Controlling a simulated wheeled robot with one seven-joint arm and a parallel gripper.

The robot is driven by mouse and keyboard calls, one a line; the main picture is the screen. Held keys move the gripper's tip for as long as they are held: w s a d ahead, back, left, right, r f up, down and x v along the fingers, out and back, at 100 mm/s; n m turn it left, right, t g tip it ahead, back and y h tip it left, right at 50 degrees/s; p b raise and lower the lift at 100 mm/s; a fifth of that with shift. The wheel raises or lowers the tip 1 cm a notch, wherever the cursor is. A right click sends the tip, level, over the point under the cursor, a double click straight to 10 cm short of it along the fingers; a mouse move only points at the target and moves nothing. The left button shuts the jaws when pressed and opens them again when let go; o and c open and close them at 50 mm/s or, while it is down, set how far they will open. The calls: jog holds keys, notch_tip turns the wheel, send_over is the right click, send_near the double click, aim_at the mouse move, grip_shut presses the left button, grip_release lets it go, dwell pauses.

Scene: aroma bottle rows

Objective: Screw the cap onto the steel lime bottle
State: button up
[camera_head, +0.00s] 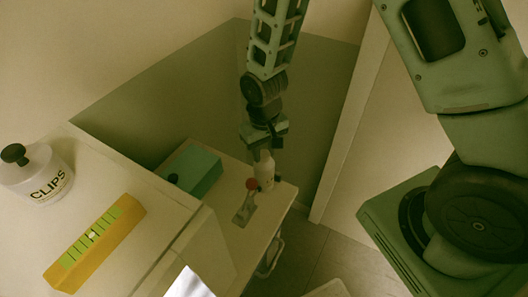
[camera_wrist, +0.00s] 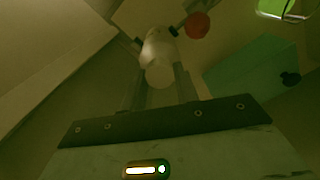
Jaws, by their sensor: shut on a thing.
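The bottle (camera_head: 265,175) stands upright and pale on a small cream bench, with my gripper (camera_head: 264,150) directly above it. In this dim light I cannot confirm its steel finish or a lime label. In the wrist view my gripper (camera_wrist: 160,78) has its two fingers on either side of a pale round cap (camera_wrist: 159,76), shut on it. The bottle's pale body (camera_wrist: 159,45) shows just beyond the cap, in line with it. The cap appears to meet the bottle's top, but the seam and thread are not visible.
A red knob (camera_head: 252,184) on a grey metal fixture (camera_head: 243,211) stands close beside the bottle. A teal box (camera_head: 199,169) with a dark knob is to the left. A CLIPS jar (camera_head: 42,177) and a yellow-green block (camera_head: 93,243) sit on the nearer counter (camera_head: 150,250).

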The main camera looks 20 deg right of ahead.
jog(key=m, duration=0.5)
jog(key=shift+r+p, duration=0.1)
jog(key=shift+p, duration=0.3)
jog(key=shift+m+p, duration=0.3)
jog(key=shift+m, duration=0.9)
jog(key=m, duration=0.2)
jog(key=shift+m, duration=0.4)
jog(key=o, duration=0.9)
